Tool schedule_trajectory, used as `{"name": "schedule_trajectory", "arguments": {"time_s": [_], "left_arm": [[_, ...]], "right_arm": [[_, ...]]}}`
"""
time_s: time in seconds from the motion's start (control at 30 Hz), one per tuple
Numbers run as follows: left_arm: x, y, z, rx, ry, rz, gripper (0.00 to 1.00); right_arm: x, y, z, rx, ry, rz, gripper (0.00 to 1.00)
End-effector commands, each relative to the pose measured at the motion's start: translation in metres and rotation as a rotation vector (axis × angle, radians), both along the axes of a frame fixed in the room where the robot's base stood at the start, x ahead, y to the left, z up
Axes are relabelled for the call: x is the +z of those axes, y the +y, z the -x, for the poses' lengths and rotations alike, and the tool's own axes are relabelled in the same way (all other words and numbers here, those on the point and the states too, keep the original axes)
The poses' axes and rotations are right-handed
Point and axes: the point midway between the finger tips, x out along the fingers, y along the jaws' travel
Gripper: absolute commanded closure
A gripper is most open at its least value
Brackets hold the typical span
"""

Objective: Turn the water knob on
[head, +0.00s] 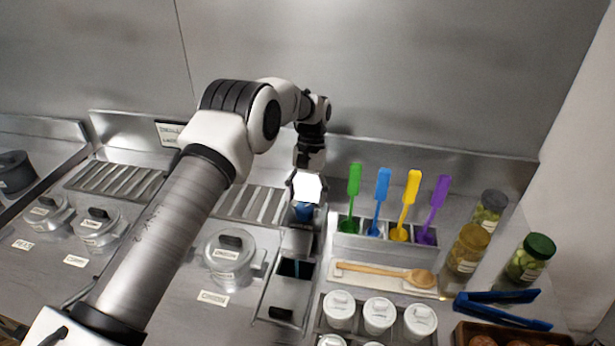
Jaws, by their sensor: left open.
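My left arm reaches in from the lower left, across the counter. Its gripper (304,205) points down above the back end of a narrow metal basin (264,300), left of the coloured spatulas. The gripper is open. A small blue part (303,211) shows right at the fingertips; it looks like the water knob, but the gripper hides most of it. I cannot tell whether the fingers touch it. A thin bluish streak shows in the dark opening below. My right gripper is out of view.
Green, blue, yellow and purple spatulas (411,190) stand in a metal holder close on the right. A wooden spoon (385,274), white-lidded containers (379,314), jars (467,248) and blue tongs (505,308) lie beyond. A lidded pot (231,262) stands left of the basin.

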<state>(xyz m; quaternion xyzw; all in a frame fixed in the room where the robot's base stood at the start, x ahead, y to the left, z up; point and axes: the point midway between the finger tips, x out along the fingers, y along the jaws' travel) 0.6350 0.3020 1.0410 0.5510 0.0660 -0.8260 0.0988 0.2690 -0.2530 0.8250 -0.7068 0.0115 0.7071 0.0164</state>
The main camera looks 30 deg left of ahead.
Motion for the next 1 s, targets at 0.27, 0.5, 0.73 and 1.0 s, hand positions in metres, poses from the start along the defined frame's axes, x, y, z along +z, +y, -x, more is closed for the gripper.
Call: {"name": "schedule_trajectory", "arguments": {"time_s": [0.27, 0.5, 0.73, 1.0], "left_arm": [[0.066, 0.007, -0.028, 0.0, -0.003, -0.001, 0.28], [0.086, 0.008, -0.036, -0.001, 0.0, 0.0, 0.28], [0.089, 0.008, -0.036, -0.001, 0.002, 0.001, 0.28], [0.088, 0.008, -0.036, -0.001, 0.001, 0.001, 0.28]], "right_arm": [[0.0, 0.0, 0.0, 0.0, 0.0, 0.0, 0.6], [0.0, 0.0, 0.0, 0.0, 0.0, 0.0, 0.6], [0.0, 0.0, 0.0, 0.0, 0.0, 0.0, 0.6], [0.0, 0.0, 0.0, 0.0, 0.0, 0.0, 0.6]]}}
